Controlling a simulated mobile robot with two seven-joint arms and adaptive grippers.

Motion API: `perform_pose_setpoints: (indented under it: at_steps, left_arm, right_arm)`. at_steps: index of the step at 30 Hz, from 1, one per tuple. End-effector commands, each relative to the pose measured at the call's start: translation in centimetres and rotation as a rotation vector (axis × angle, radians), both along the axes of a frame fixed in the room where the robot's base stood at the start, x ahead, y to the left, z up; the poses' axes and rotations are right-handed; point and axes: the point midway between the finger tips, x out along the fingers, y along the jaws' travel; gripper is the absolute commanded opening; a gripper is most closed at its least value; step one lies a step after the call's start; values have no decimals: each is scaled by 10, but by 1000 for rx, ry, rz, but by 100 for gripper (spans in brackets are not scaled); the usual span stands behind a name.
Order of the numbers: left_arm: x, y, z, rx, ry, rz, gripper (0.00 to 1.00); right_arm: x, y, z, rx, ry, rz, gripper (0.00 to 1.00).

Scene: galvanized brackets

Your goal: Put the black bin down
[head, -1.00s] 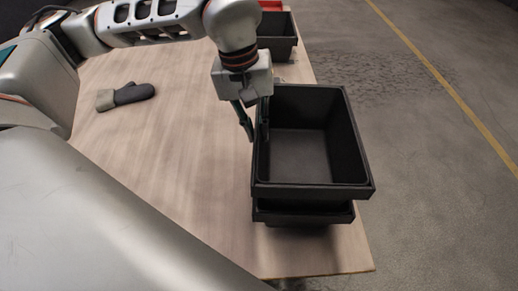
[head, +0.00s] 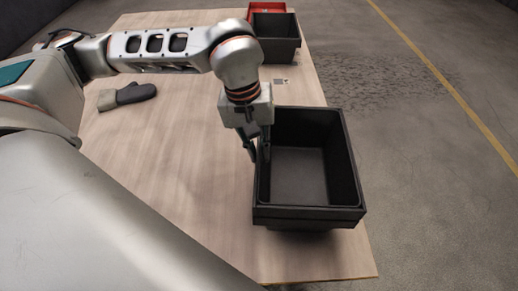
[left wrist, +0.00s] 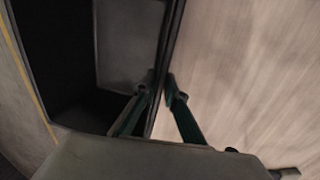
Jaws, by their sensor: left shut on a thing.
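The empty black bin (head: 297,178) is upright at the right side of the table. My left gripper (head: 259,153) is shut on its left wall, with one finger inside and one outside. The left wrist view shows the fingers (left wrist: 160,92) on either side of the bin's wall, with the bin's dark inside (left wrist: 60,75) to the left. A second black bin (head: 305,228) shows just under the held one, mostly hidden by it. The two look nested or nearly touching; I cannot tell whether the held bin rests fully. My right gripper is not in view.
The wooden table (head: 190,170) is clear to the left of the bins. A grey and black mitt (head: 127,96) lies at the left. Another black bin (head: 274,36) and a red bin (head: 266,9) stand at the far end. The table's right edge is close to the bins.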

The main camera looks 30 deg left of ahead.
Motion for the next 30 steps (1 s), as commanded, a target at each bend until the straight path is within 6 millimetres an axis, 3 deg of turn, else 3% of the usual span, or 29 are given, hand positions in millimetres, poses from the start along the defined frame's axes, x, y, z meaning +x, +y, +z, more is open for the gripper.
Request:
perform_pose_setpoints:
  at_steps: [13, 14, 15, 16, 30]
  left_arm:
    - [-1, 0, -13, 2, 5, -1, 0]
    - [-2, 0, -14, 3, 9, 0, 16]
    - [-2, 0, -15, 3, 10, 0, 27]
    - [-2, 0, -15, 3, 11, -1, 28]
    - [-1, 0, -12, 1, 5, -2, 28]
  right_arm:
    - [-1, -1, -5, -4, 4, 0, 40]
    - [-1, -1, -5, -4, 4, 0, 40]
    - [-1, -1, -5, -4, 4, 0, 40]
    - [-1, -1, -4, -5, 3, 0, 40]
    - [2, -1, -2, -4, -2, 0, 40]
